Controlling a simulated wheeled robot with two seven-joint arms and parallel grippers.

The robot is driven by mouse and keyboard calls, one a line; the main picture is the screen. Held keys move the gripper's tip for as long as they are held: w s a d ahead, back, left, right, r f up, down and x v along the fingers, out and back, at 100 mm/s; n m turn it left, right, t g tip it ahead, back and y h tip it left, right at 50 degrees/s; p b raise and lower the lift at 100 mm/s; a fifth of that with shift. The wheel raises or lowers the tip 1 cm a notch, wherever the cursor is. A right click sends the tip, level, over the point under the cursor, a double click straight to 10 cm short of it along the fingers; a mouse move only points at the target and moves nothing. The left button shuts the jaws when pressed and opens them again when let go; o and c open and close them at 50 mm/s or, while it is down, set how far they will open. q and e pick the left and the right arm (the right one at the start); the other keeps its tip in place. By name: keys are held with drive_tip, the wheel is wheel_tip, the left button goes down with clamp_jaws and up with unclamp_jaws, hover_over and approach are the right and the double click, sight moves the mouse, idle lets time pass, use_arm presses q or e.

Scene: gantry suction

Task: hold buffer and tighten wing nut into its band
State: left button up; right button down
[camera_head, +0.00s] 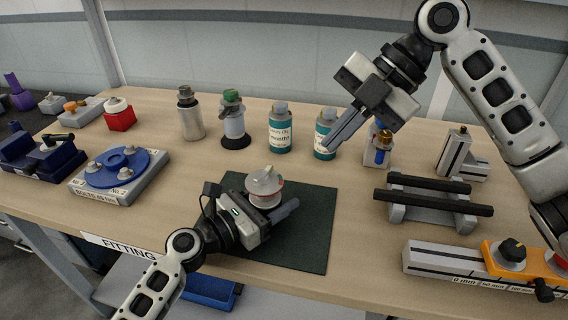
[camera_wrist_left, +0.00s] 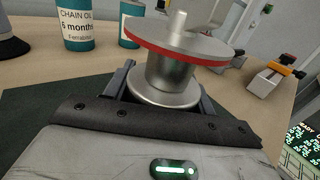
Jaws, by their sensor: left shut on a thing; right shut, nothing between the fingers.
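The buffer (camera_head: 266,182) is a squat metal body with a wide round top disc, edged in red. It stands on the dark green mat (camera_head: 310,231). My left gripper (camera_head: 276,211) reaches in low from the front and is shut on the buffer. In the left wrist view the gripper's fingers lie on both sides of the buffer's metal lower body (camera_wrist_left: 168,82), below the red-edged disc. A small stub rises from the disc's top; I cannot tell whether it is the wing nut. My right gripper (camera_head: 331,148) is shut and empty, raised in front of a teal bottle, apart from the buffer.
Two teal bottles (camera_head: 280,133), a pump bottle (camera_head: 233,121) and a steel flask (camera_head: 190,116) stand behind the mat. A blue-topped fixture (camera_head: 119,172) is at left. Dark rails (camera_head: 432,200) and an orange-ended gauge (camera_head: 448,262) are at right. The mat's right part is bare.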

sight(260, 177)
drive_tip(key=x, duration=0.3)
drive_tip(key=w+a+x, duration=0.1)
drive_tip(key=x, duration=0.3)
drive_tip(key=r+x, duration=0.1)
drive_tip(key=x, duration=0.3)
drive_tip(key=shift+w+a, duration=0.3)
drive_tip(key=shift+a, duration=0.05)
drive_tip(key=shift+w+a, duration=0.35)
drive_tip(key=shift+a, duration=0.1)
drive_tip(key=shift+a+m+t, duration=0.45)
drive_tip(key=shift+m+t, duration=0.15)
drive_tip(key=shift+m, duration=0.4)
use_arm(q)
drive_tip(key=shift+s+d, duration=0.1)
use_arm(e)
drive_tip(key=shift+s+a+m+t, duration=0.1)
drive_tip(key=shift+a+m+t, duration=0.15)
drive_tip(key=shift+m+t, duration=0.7)
drive_tip(key=shift+a+m, duration=0.15)
drive_tip(key=shift+m, duration=0.2)
use_arm(q)
drive_tip(key=shift+d, duration=0.15)
